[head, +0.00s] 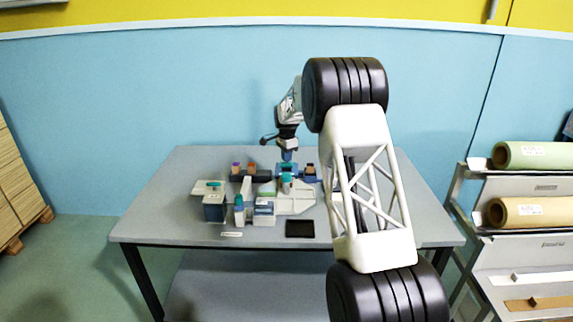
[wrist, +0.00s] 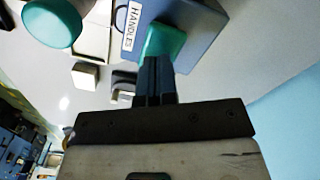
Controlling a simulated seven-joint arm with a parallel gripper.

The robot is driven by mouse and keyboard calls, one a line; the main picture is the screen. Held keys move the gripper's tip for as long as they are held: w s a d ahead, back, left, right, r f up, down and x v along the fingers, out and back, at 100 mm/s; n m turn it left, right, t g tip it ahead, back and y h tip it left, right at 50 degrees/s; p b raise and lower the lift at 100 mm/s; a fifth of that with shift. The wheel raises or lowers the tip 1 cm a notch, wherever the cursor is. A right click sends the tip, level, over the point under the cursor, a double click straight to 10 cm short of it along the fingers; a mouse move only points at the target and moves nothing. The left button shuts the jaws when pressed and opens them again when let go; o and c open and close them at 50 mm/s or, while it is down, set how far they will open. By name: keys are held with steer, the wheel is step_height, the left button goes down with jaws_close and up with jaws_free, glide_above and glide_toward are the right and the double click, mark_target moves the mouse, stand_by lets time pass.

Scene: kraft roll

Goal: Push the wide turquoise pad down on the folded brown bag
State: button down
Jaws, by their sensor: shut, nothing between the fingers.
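My gripper (head: 287,156) points down at the middle of the bench, and its dark fingers (wrist: 155,72) are shut with nothing between them. In the wrist view a turquoise pad (wrist: 166,42) lies just beyond the fingertips, against a blue block labelled HANDLES (wrist: 190,22). I cannot tell whether the fingertips touch it. Another turquoise, rounded piece (wrist: 53,24) is at the upper left there. In the head view a blue and turquoise fixture (head: 288,167) sits right below my gripper. I cannot make out the folded brown bag in either view.
The grey bench (head: 180,222) holds several small fixtures, a grey-blue box (head: 214,207), a turquoise-capped post (head: 239,207) and a flat black tray (head: 299,228). A rack with a brown paper roll (head: 520,212) stands at the right. The bench's left front is bare.

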mark_target(287, 164)
steer(key=shift+f, duration=1.6)
steer(key=shift+r, duration=3.6)
